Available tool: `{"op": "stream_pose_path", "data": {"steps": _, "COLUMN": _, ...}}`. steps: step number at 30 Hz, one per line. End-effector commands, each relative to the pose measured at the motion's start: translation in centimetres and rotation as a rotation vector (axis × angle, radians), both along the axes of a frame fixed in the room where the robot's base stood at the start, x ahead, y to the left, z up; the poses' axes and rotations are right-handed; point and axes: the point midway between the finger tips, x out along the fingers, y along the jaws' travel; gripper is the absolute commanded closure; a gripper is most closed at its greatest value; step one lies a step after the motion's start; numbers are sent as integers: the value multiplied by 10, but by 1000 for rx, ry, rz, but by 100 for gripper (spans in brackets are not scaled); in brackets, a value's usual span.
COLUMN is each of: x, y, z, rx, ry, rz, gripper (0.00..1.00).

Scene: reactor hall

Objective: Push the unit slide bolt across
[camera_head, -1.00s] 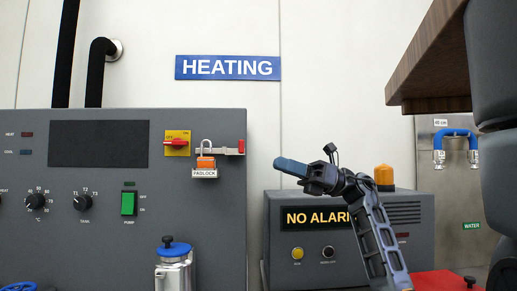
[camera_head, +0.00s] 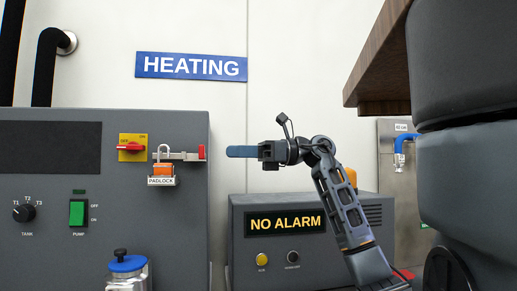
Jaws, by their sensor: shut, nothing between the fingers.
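The slide bolt (camera_head: 183,156) is a light metal bar with a red end knob (camera_head: 201,152), on the upper right of the grey heating panel (camera_head: 155,225). Just left of it is a yellow plate with a red rotary switch (camera_head: 132,147). An orange padlock (camera_head: 162,168) with an open-looking shackle sits at the bolt's left part, above a PADLOCK label. My gripper (camera_head: 231,151) is shut and empty, its blue fingers pointing left. In the picture it is just right of the red knob, at about the same height, with a small gap between.
A NO ALARM box (camera_head: 286,222) stands below my arm. A silver flask with a blue lid (camera_head: 128,264) is in front of the panel. A wooden shelf edge (camera_head: 382,60) hangs at upper right. A HEATING sign (camera_head: 191,66) is on the wall above.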

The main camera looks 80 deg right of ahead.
Motion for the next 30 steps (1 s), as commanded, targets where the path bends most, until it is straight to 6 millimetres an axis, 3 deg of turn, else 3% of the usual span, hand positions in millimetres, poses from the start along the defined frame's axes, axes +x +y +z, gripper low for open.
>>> {"op": "stream_pose_path", "data": {"steps": 3, "x": 19, "y": 8, "z": 2, "rx": 0, "ry": 0, "rz": 2, "gripper": 100}}
{"op": "stream_pose_path", "data": {"steps": 9, "x": 38, "y": 16, "z": 1, "rx": 0, "ry": 0, "rz": 1, "gripper": 100}}
{"op": "stream_pose_path", "data": {"steps": 24, "x": 45, "y": 19, "z": -1, "rx": 0, "ry": 0, "rz": 1, "gripper": 100}}
{"op": "stream_pose_path", "data": {"steps": 30, "x": 67, "y": 29, "z": -5, "rx": -3, "ry": 1, "rz": 4, "gripper": 100}}
